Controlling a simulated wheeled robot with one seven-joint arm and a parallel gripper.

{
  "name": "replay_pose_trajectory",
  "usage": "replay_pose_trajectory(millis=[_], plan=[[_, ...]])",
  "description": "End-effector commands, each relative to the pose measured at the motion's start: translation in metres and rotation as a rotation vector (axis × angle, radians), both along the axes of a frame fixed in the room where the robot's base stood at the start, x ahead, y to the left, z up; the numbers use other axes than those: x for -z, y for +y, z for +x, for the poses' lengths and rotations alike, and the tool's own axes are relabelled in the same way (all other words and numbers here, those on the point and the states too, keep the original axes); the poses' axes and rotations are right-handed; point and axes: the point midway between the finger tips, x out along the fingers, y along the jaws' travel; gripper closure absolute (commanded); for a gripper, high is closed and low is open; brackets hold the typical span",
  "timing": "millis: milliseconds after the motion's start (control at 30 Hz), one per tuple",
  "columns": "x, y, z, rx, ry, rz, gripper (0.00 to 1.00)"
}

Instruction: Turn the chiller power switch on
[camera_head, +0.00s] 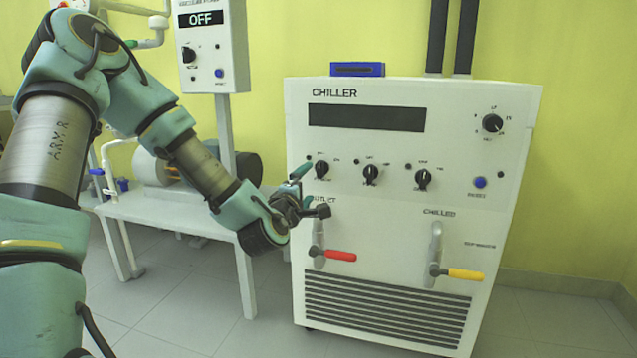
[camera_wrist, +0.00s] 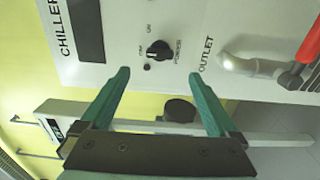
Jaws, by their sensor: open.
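The chiller (camera_head: 390,190) is a white cabinet with a dark, blank display and a row of black knobs. Its leftmost knob is the power switch (camera_head: 321,168), which also shows in the wrist view (camera_wrist: 159,50) with a label that seems to read POWER beside it. The exact setting of its pointer is hard to read. My gripper (camera_head: 309,192) is at the panel's left side, close to this knob. In the wrist view, its two green fingers (camera_wrist: 160,78) are open, with the knob ahead of the gap between them and nothing held.
Below the knobs are an outlet valve with a red handle (camera_head: 340,255) and another with a yellow handle (camera_head: 466,275). A blue button (camera_head: 480,183) and another knob (camera_head: 492,123) are at the right. A control box (camera_head: 211,50) reading OFF stands behind my arm.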

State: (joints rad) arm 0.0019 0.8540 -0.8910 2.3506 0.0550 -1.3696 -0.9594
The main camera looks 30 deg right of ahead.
Motion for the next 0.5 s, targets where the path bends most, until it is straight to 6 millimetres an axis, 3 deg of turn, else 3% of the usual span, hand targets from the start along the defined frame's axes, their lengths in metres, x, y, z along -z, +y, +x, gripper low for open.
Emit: replay_pose_trajectory(millis=[500], plan=[[0.001, -0.058, 0.063, 0.000, -0.001, 0.004, 0.05]])
